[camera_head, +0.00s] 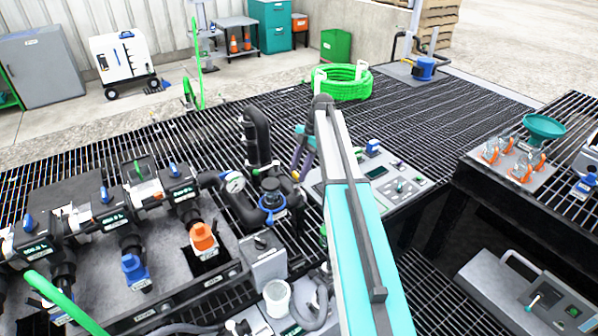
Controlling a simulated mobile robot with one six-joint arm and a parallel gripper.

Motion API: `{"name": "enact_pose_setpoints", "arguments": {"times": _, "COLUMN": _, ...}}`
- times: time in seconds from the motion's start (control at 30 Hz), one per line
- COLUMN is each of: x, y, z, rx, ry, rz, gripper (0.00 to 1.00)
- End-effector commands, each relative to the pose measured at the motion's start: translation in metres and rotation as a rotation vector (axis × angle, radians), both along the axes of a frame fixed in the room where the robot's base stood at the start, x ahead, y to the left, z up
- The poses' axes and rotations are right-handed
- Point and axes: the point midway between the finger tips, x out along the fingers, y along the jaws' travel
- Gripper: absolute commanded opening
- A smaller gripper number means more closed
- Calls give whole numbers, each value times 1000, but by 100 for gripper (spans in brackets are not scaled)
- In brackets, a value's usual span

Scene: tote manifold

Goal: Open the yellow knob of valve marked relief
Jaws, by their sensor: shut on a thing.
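My gripper (297,172) points down just right of the black pipe elbow, at the end of my teal and grey arm. Its jaws are shut on a small yellow-orange part (295,176), which looks like the yellow knob. The jaws and nearby pipes cover most of it. The marking on this valve cannot be read, and how far the knob is turned cannot be told. A black fitting with a blue ring (272,201) stands just left of and below the jaws.
A round gauge (235,182) and a tall black pipe elbow (257,135) stand left of my gripper. A grey control panel (398,189) lies to the right. Several blue- and orange-handled valves (204,237) fill the left. A green hose coil (342,82) lies behind on open grating.

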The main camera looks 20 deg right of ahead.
Motion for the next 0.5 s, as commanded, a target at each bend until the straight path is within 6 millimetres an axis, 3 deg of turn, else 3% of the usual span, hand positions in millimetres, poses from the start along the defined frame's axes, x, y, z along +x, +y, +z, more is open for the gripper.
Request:
{"name": "enact_pose_setpoints", "arguments": {"times": 0.33, "x": 0, "y": -1, "z": 0, "rx": 0, "ry": 0, "rz": 6, "gripper": 14}}
{"name": "enact_pose_setpoints", "arguments": {"times": 0.37, "x": 0, "y": -1, "z": 0, "rx": 0, "ry": 0, "rz": 6, "gripper": 38}}
{"name": "enact_pose_setpoints", "arguments": {"times": 0.47, "x": 0, "y": -1, "z": 0, "rx": 0, "ry": 0, "rz": 5, "gripper": 55}}
{"name": "enact_pose_setpoints", "arguments": {"times": 0.5, "x": 0, "y": -1, "z": 0, "rx": 0, "ry": 0, "rz": 5, "gripper": 55}}
